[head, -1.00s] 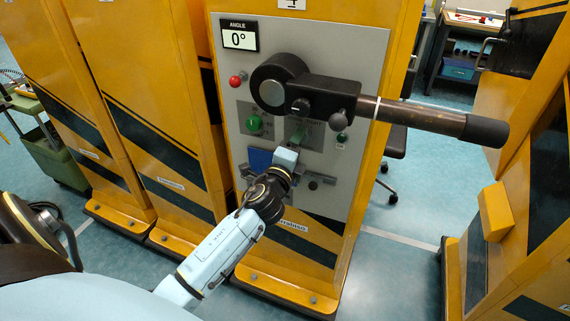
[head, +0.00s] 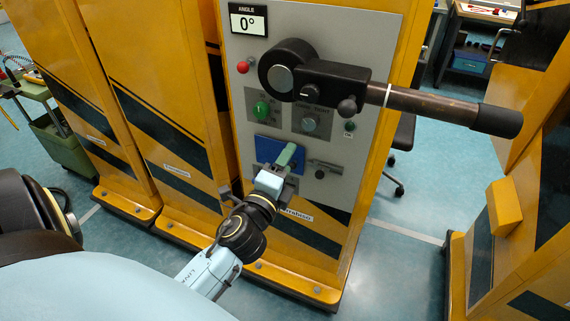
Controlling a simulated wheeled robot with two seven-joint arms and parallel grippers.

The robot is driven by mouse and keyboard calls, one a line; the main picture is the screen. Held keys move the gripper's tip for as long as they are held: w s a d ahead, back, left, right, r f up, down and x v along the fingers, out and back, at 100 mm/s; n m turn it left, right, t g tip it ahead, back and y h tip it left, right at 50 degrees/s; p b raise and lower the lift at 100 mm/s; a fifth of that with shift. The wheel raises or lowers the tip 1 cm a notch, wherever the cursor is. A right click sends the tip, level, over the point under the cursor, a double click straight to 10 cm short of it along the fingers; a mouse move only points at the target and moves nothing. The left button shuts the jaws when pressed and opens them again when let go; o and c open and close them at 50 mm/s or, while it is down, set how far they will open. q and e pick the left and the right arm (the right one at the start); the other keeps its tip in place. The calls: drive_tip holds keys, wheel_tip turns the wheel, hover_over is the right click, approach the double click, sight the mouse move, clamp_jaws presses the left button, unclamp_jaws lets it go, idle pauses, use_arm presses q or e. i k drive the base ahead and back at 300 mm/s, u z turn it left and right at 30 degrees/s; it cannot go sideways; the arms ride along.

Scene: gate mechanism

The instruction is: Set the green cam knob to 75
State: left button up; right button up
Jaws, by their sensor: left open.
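The green cam knob (head: 262,110) sits on a small marked plate at the left of the grey control panel (head: 375,45). Its scale is too small to read. The angle display (head: 247,20) at the panel's top left reads 0°. My left gripper (head: 288,152) is open, below and to the right of the green knob and apart from it. It is in front of the blue patch (head: 264,147) on the panel and hides part of it. My right gripper is not in view.
A black crank hub with a long dark bar (head: 430,103) sticks out to the right above the knobs. A grey knob (head: 310,122), a small green button (head: 350,126) and a red button (head: 242,67) are nearby. A slotted latch (head: 324,167) is low on the panel.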

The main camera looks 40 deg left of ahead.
sight(261, 110)
drive_tip(key=u, duration=1.4)
